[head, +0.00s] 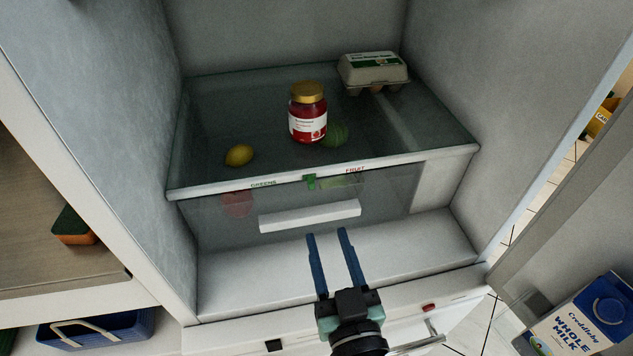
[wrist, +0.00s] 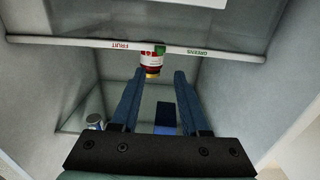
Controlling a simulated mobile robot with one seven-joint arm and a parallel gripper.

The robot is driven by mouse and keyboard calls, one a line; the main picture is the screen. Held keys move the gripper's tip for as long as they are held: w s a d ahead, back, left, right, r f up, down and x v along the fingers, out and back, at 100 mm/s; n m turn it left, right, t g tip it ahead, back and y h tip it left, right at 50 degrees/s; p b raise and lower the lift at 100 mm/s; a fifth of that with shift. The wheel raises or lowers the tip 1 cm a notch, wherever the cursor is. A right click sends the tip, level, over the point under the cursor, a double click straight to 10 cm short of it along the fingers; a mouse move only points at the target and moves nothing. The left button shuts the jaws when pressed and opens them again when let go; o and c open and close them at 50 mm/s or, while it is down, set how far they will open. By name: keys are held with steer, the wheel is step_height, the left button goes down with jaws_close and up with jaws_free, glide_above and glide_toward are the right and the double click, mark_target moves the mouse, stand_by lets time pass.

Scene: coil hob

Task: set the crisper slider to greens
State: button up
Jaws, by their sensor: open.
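The small green crisper slider (head: 310,181) sits on the white front rail (head: 220,189) of the glass shelf. It stands about midway between the GREENS label (head: 263,185) on the left and the FRUIT label (head: 355,170) on the right. In the wrist view the labels are upside down, with GREENS (wrist: 199,51) on the right; a green patch there, by the jar, is probably the slider. My gripper (head: 326,234) is open and empty. Its blue fingers appear below the drawer handle in the head view, apart from the slider.
The clear crisper drawer (head: 390,200) with its white handle (head: 310,215) is below the rail. A red-labelled jar (head: 308,115), a lemon (head: 240,155) and an egg carton (head: 373,72) are on or beneath the glass. Fridge walls flank both sides; the open door holds milk (head: 580,325).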

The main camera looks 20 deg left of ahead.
mark_target(312, 187)
steer(key=p+x, duration=0.2)
steer(key=x, duration=0.8)
steer(key=shift+w+a, duration=0.3)
jaws_close()
stand_by(0.9)
